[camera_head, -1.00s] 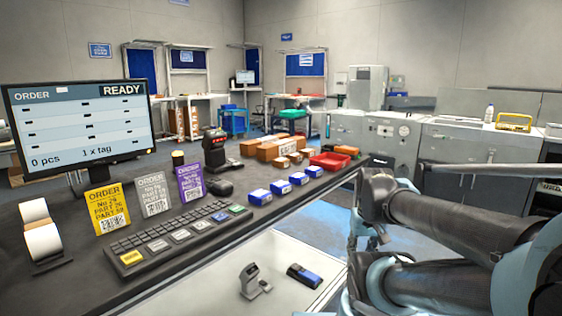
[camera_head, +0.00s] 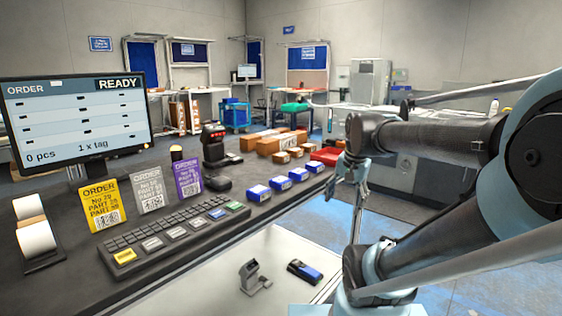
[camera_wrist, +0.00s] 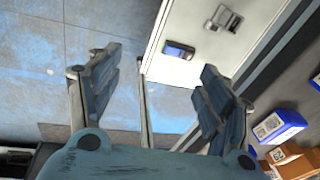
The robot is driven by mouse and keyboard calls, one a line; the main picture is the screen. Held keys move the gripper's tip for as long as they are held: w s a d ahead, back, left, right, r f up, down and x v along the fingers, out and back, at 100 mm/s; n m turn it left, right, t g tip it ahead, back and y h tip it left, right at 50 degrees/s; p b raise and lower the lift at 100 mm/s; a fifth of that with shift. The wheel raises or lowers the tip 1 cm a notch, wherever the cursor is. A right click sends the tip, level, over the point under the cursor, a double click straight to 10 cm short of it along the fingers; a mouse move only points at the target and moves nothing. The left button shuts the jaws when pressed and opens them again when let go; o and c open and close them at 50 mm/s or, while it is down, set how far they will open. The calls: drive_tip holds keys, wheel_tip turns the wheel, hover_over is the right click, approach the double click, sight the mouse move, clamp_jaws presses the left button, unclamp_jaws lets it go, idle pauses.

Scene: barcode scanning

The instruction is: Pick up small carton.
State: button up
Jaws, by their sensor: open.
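Several small brown cartons (camera_head: 281,157) stand in a row toward the far end of the dark bench, in front of larger brown cartons (camera_head: 268,143). My gripper (camera_wrist: 155,78) is open and empty, its two fingers spread wide. In the head view it hangs beyond the bench's right edge, to the right of the cartons and apart from them. In the wrist view brown cartons (camera_wrist: 295,163) show at the lower right corner, partly cut off by the picture edge.
Blue-and-white boxes (camera_head: 258,194) line the bench edge near the cartons. A red tray (camera_head: 327,156) stands right of them. A scanner (camera_head: 214,146), keyboard (camera_head: 165,236), order cards and monitor (camera_head: 78,120) fill the left. A white lower surface (camera_head: 275,255) holds two devices. Open floor lies right.

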drive_tip(key=w+a+r+m+y, duration=0.1)
drive_tip(key=w+a+r+m, duration=0.2)
drive_tip(key=w+r+m, duration=0.3)
drive_tip(key=w+a+r+m, duration=0.35)
drive_tip(key=w+r, duration=0.25)
drive_tip(key=w, duration=0.2)
drive_tip(key=m+y, duration=0.2)
drive_tip(key=m, duration=0.8)
approach(282, 155)
drive_tip(key=x, duration=0.4)
drive_tip(key=shift+w+a+r, duration=0.15)
drive_tip(key=shift+w+r, duration=0.05)
drive_tip(key=shift+w, duration=0.05)
drive_tip(key=shift+d+x, duration=0.1)
drive_tip(key=shift+x, duration=1.3)
drive_tip(key=shift+d+x, duration=0.15)
drive_tip(key=shift+x, duration=1.25)
drive_tip(key=shift+f, duration=0.1)
drive_tip(key=c, duration=1.2)
